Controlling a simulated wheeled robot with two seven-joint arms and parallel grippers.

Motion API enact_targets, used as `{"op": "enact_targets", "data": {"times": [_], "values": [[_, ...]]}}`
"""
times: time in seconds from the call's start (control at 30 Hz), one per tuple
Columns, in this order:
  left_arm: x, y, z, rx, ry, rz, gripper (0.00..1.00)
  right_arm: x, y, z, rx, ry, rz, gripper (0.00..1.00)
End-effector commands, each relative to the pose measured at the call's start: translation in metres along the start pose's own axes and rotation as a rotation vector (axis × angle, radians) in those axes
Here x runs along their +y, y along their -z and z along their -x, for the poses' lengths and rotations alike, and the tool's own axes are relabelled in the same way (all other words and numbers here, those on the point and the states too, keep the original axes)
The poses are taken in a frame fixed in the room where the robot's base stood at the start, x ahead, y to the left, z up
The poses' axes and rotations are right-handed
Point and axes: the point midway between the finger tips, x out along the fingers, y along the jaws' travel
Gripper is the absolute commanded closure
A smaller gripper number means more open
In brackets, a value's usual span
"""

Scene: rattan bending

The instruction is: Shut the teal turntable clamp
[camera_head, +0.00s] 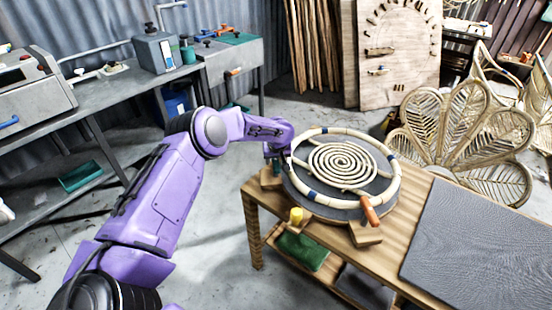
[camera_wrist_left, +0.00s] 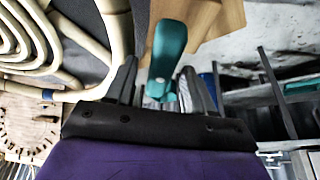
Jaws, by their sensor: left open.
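The teal turntable clamp (camera_wrist_left: 168,48) shows in the left wrist view as a rounded teal handle beside a wooden block (camera_wrist_left: 208,18). My left gripper (camera_wrist_left: 163,78) is open, with one dark finger on each side of the handle. I cannot tell whether the fingers touch it. In the head view, my left gripper (camera_head: 279,152) is at the left edge of the round turntable (camera_head: 318,205), mostly hiding the teal clamp. The turntable carries a pale rattan ring (camera_head: 345,131) with dark blue bands and a rattan spiral (camera_head: 343,163). My right gripper is not in view.
A yellow clamp (camera_head: 296,215) and an orange clamp (camera_head: 369,211) stand at the turntable's near edge. A dark mat (camera_head: 485,245) covers the right of the wooden table. Rattan chairs (camera_head: 468,120) stand behind.

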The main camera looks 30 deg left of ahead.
Motion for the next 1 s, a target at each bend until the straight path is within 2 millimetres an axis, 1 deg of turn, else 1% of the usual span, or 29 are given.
{"op": "enact_targets", "data": {"times": [0.1, 0.13, 0.17, 0.2, 0.27, 0.3, 0.67, 0.87, 1.0], "values": [[0.0000, 0.0000, 0.0001, 0.000, 0.000, 0.000, 0.47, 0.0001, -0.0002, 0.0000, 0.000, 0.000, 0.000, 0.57], [0.0000, 0.0000, 0.0001, 0.000, 0.000, 0.000, 0.50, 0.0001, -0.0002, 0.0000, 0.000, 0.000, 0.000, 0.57], [0.0000, -0.0001, 0.0002, 0.000, 0.000, 0.000, 0.60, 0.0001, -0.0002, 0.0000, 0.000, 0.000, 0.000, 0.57], [0.0000, -0.0001, 0.0002, 0.000, 0.000, 0.000, 0.73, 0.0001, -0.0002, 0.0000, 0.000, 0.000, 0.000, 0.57], [-0.0001, -0.0001, 0.0002, 0.000, 0.000, 0.000, 0.92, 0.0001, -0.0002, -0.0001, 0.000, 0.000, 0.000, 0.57], [-0.0001, -0.0002, 0.0002, 0.000, 0.000, 0.000, 1.00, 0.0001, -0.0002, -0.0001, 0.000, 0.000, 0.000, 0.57], [-0.0002, -0.0009, -0.0005, -0.002, -0.018, -0.039, 1.00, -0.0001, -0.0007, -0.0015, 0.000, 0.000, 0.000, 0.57], [-0.0012, -0.0007, -0.0009, -0.001, -0.062, -0.144, 1.00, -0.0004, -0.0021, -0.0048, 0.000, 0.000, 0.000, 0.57], [-0.0022, -0.0010, -0.0018, -0.002, -0.107, -0.254, 1.00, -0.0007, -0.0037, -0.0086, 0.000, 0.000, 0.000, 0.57]]}}
